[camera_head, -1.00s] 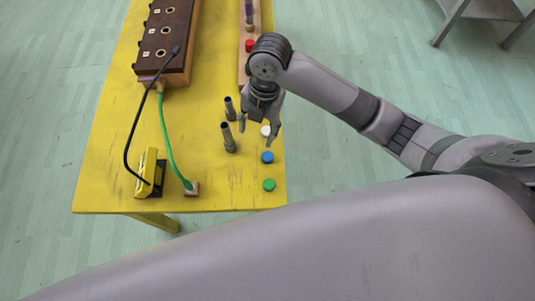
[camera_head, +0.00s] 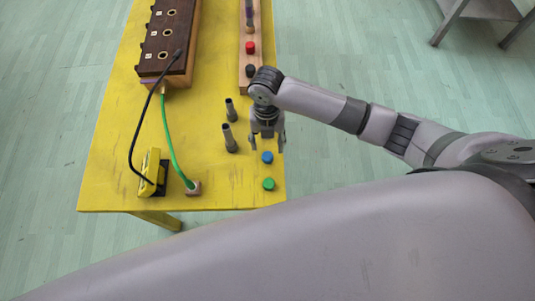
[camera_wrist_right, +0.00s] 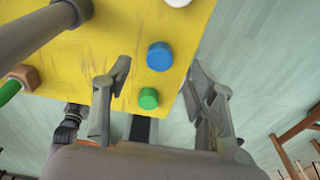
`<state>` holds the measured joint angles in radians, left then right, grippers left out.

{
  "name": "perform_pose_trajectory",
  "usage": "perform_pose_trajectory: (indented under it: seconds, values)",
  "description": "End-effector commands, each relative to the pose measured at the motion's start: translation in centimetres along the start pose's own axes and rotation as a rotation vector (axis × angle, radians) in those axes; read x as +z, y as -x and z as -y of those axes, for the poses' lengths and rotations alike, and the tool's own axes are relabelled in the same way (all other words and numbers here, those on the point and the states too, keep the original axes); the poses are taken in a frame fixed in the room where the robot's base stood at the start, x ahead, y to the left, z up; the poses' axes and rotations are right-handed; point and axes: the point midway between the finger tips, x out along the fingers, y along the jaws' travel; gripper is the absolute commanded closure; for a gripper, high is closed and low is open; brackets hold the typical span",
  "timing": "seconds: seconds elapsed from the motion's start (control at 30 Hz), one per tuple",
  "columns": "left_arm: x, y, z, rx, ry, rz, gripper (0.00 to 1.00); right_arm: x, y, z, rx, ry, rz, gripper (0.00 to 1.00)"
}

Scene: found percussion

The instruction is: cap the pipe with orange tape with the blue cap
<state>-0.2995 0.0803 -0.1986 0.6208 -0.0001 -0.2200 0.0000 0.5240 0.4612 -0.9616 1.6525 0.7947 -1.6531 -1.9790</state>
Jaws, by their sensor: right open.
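The blue cap (camera_head: 267,157) lies on the yellow table near its right edge. It also shows in the right wrist view (camera_wrist_right: 160,56), between the fingertips in the picture. My right gripper (camera_head: 267,146) is open and empty, pointing down just behind the blue cap in the head view. Two dark grey pipes stand upright to its left, a nearer one (camera_head: 229,138) and a farther one (camera_head: 231,110). I can make out no orange tape on either pipe. Part of a pipe (camera_wrist_right: 35,35) crosses the wrist view's upper left. My left gripper is not in view.
A green cap (camera_head: 268,184) lies in front of the blue one. A white cap (camera_wrist_right: 178,2) shows at the wrist view's top edge. A wooden rack (camera_head: 243,60) with coloured pieces, a dark box (camera_head: 165,60) and a yellow device with cables (camera_head: 150,170) also occupy the table (camera_head: 120,130).

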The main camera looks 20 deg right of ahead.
Motion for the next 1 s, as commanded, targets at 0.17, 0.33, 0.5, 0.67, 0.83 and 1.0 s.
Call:
perform_pose_trajectory:
  seconds: [0.17,0.33,0.5,0.67,0.83,1.0]
  values:
    - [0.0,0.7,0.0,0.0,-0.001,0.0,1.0,-0.3,-1.1,0.0,-0.001,0.0,-0.003,0.48]
    - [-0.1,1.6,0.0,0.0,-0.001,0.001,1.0,-0.8,-3.8,0.1,-0.002,-0.002,-0.003,0.48]
    - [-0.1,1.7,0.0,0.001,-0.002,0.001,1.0,-0.6,-5.4,0.1,-0.001,0.0,0.001,0.48]
    - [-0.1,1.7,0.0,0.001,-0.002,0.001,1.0,-0.6,-5.5,0.1,0.0,0.0,0.002,0.48]
    - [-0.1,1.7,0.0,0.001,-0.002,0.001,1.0,-0.6,-5.5,0.1,0.0,0.0,0.002,0.55]
    - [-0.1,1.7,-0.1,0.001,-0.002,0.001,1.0,-0.6,-5.5,0.1,0.0,0.0,0.002,0.66]
